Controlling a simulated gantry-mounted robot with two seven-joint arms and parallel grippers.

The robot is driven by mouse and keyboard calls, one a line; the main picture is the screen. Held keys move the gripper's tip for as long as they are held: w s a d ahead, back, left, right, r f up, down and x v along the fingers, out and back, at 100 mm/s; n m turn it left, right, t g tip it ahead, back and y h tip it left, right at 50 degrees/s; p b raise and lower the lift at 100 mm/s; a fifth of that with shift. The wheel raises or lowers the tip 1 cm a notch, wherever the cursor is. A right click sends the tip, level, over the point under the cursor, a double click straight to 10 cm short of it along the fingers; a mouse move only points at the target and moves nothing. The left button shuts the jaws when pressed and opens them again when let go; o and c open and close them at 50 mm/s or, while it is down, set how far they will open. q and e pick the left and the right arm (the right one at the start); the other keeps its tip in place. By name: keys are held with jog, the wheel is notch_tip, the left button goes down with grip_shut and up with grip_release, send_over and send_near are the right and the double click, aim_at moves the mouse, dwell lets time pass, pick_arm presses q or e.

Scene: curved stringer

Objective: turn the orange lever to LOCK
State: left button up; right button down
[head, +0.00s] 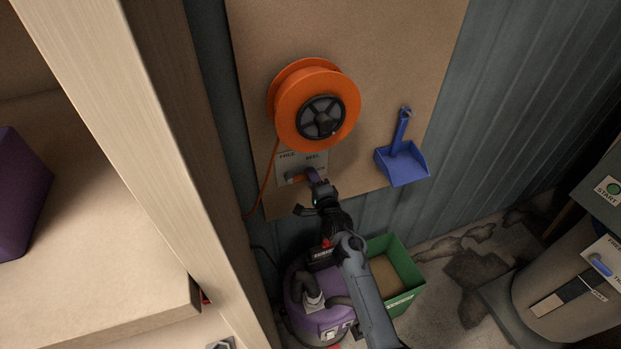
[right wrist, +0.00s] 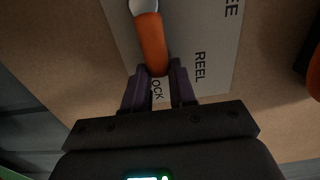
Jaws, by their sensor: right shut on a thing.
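The orange lever (head: 297,179) is on a pale label plate (head: 315,159) below the orange reel (head: 304,104) on the wall board. In the head view it lies roughly level, its handle pointing right from a grey pivot. My right gripper (head: 312,175) is at the handle's right end. In the right wrist view the dark fingers (right wrist: 159,82) are shut on the tip of the orange lever (right wrist: 152,42). Letters "OCK" show between the fingers, the rest hidden; "REEL" is beside them. My left gripper is not in view.
A blue dustpan (head: 402,162) hangs right of the reel. A purple vacuum (head: 315,300) and a green bin (head: 397,272) stand below, near my right arm. A wooden post (head: 150,130) rises at the left. An orange cord (head: 266,180) hangs left of the plate.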

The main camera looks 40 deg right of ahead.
jog(key=shift+f, duration=0.1)
dwell(0.3)
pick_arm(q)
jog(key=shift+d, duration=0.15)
pick_arm(e)
jog(key=c, duration=0.9)
grip_release()
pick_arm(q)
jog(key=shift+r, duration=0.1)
pick_arm(e)
jog(key=shift+s, duration=0.1)
